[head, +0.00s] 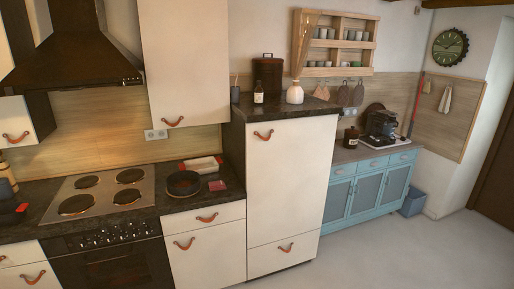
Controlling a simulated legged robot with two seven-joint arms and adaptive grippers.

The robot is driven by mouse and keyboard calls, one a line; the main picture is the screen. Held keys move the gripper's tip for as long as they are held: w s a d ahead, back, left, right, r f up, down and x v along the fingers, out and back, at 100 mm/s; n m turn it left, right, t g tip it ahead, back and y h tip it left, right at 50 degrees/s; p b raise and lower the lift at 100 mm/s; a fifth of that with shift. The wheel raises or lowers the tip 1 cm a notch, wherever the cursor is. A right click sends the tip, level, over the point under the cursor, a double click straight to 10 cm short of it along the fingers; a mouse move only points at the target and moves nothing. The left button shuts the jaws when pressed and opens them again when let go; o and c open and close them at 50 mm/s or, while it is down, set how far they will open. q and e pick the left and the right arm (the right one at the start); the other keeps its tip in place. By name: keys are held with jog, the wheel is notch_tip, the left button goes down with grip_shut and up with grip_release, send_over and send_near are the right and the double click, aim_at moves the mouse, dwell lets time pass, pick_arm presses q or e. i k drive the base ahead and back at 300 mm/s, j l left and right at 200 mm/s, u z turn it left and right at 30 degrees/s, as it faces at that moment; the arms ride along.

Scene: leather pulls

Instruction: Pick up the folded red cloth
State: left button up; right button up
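A small flat red piece (218,185), which looks like the folded red cloth, lies on the dark countertop to the right of a black pan (183,184). It is small in the head view, so its folds cannot be made out. Another red patch (21,207) shows on a dark object at the far left of the counter; I cannot tell what it is. Neither of my grippers is in the head view.
A white dish with red ends (201,164) sits behind the pan. The stove (101,193) with round hotplates is left of it. A tall white cabinet (285,180) rises just right of the cloth. The floor (400,258) at right is clear.

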aim_at(217, 185)
jog(key=i+l, duration=0.15)
jog(key=i, duration=0.65)
jog(key=i+l, duration=0.15)
jog(key=i, duration=0.7)
jog(key=l+z, duration=0.05)
